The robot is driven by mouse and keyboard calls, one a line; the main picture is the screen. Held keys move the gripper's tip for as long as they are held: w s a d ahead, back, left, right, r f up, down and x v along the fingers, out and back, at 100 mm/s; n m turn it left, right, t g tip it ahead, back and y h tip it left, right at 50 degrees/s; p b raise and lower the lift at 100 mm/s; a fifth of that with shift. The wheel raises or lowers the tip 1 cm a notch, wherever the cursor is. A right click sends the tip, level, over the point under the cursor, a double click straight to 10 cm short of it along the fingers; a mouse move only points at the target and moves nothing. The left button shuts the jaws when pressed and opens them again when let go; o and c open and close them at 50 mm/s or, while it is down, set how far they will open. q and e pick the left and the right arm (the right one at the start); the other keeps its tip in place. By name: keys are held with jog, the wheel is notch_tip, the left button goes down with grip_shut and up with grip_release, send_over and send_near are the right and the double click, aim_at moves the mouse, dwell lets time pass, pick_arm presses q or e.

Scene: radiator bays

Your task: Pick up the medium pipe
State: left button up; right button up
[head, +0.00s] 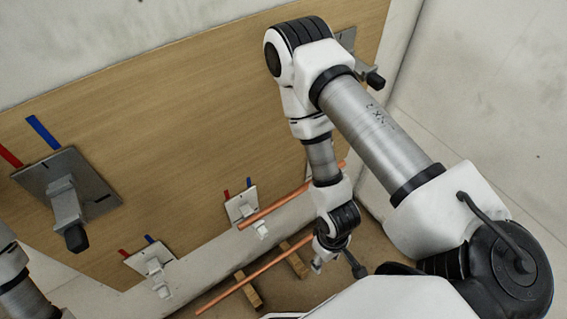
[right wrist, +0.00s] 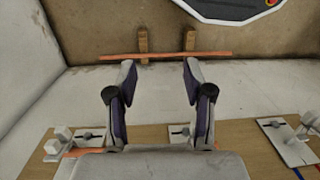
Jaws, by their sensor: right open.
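A copper pipe (head: 228,293) lies across two wooden blocks on the floor, and it also shows in the right wrist view (right wrist: 165,55). A second copper pipe (head: 275,210) sits higher, in front of the board near a small bracket. The frames do not label which one is medium. My right gripper (head: 322,254) is near the right end of the lower pipe in the head view. In the right wrist view its fingers (right wrist: 158,70) are spread and empty, with the lower pipe lying beyond the tips. My left arm shows at the left edge; its gripper is out of view.
The wooden blocks (head: 249,292) stand on the brown floor. A wooden board (head: 180,110) carries a large bracket (head: 68,190) and small brackets (head: 150,262) with red and blue tabs. Pale walls close in the right side (head: 490,90). Floor around the blocks looks clear.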

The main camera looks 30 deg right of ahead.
jog(key=s+n, duration=0.2)
notch_tip(320, 180, up, 3)
jog(key=n+t+b, duration=0.4)
jog(key=n+b, duration=1.2)
jog(key=b, duration=0.5)
send_over(298, 191)
jog(key=s, duration=0.2)
jog(key=b+x, duration=0.4)
jog(key=x, duration=0.2)
jog(key=shift+w+d+f, duration=0.15)
jog(key=shift+f, duration=0.2)
pick_arm(q)
notch_tip(298, 191, down, 24)
jog(key=shift+s+f, duration=0.25)
pick_arm(e)
jog(key=shift+r, duration=0.1)
grip_shut()
